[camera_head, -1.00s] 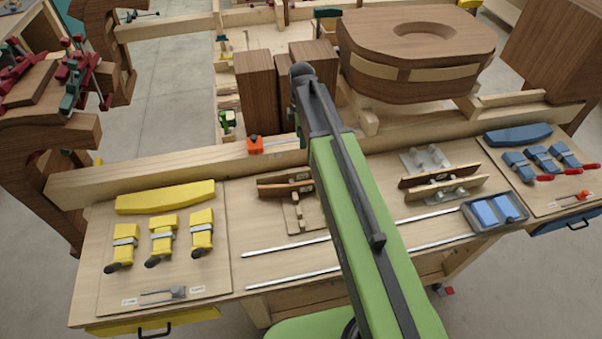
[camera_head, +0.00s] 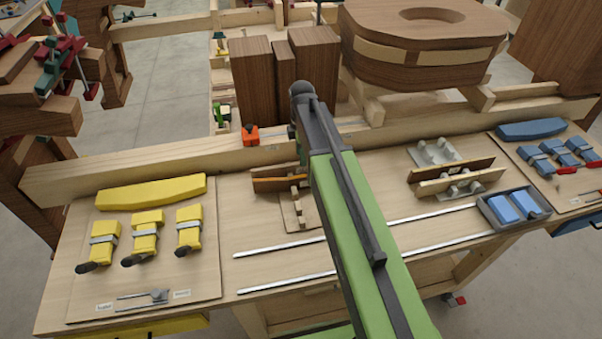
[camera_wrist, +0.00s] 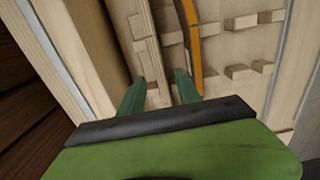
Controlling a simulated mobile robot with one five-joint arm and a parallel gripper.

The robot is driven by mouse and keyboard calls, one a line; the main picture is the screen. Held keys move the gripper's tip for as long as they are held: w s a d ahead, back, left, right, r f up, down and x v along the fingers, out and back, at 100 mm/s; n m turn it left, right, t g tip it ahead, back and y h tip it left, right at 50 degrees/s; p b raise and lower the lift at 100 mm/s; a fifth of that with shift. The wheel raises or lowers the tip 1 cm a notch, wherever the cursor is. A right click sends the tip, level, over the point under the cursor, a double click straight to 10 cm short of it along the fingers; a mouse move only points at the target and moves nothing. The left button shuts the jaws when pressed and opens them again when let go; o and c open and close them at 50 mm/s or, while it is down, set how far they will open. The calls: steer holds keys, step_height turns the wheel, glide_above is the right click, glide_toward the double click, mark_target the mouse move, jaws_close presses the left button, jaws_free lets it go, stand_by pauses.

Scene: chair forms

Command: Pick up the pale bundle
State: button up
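A pale strip-like piece (camera_head: 460,182), which may be the pale bundle, stands on edge in a pegged form at the bench's right, in front of a darker brown strip (camera_head: 452,169). A second form with a brown strip (camera_head: 275,184) and pale blocks (camera_head: 295,208) is partly hidden behind my arm. I cannot tell for sure which piece is the bundle. In the wrist view my gripper (camera_wrist: 158,84) has its two green fingers apart with nothing held between them. Pale wooden pieces (camera_wrist: 143,30) and an orange-brown strip (camera_wrist: 190,45) lie beyond the fingertips.
Yellow clamps (camera_head: 146,236) and a yellow block (camera_head: 150,191) lie on the left board. A blue tray (camera_head: 514,208) and blue clamps (camera_head: 556,155) are at right. A long beam (camera_head: 150,160) and dark wooden blocks (camera_head: 315,80) stand behind. Metal rails (camera_head: 320,242) cross the bench.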

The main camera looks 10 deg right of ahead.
mark_target(302, 168)
step_height(302, 168, down, 4)
steer(key=shift+r+b, duration=0.15)
steer(key=shift+b, duration=1.05)
steer(key=shift+r, duration=0.15)
jaws_close()
